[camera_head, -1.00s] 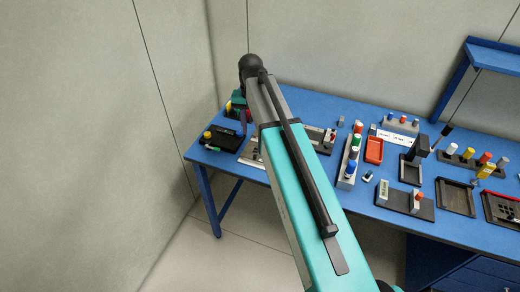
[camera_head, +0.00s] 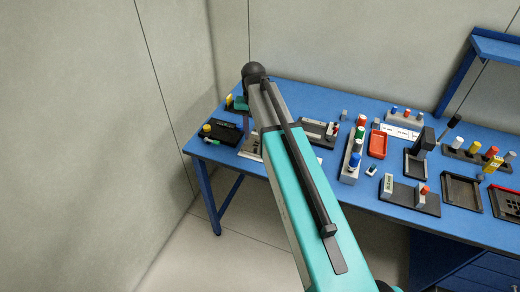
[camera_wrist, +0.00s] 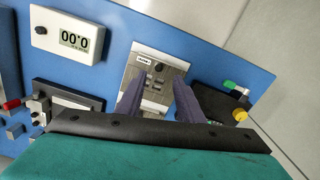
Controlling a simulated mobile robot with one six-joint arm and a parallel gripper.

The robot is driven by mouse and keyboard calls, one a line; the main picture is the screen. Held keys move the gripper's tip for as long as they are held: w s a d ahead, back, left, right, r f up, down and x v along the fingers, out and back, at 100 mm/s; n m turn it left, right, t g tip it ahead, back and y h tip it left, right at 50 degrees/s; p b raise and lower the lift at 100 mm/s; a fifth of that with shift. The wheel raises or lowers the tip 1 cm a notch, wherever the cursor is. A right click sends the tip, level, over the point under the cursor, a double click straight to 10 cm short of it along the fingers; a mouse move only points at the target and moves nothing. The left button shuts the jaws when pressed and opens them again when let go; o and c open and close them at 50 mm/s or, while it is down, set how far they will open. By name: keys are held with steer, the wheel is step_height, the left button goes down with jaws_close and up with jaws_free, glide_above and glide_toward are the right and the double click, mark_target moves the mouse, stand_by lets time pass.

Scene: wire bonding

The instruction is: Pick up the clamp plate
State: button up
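A silver-grey plate with several small dark slots, which looks like the clamp plate (camera_wrist: 171,71), lies on the blue table in the wrist view. A white label strip sits along its upper part. My gripper (camera_wrist: 158,86) is open, with its two dark fingers apart over the lower part of the plate. No object shows held between them. I cannot tell whether the fingers touch the plate. My gripper's own body hides the plate's lower end. In the head view my arm covers much of this area, and my fingers are hidden.
In the wrist view, a white digital display box (camera_wrist: 70,37) stands at upper left, above a dark fixture (camera_wrist: 75,95). A device with green and yellow knobs (camera_wrist: 235,105) is at right, near the table edge. In the head view, a red tray (camera_head: 377,145) and several fixtures fill the table's right side.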

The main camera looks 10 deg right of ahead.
mark_target(255, 149)
steer(key=shift+f+b, duration=0.35)
steer(key=shift+f, duration=0.65)
steer(key=shift+d+f+b, duration=0.1)
steer(key=shift+f+b, duration=1.75)
steer(key=shift+f, duration=0.75)
steer(key=shift+c, duration=0.3)
jaws_close()
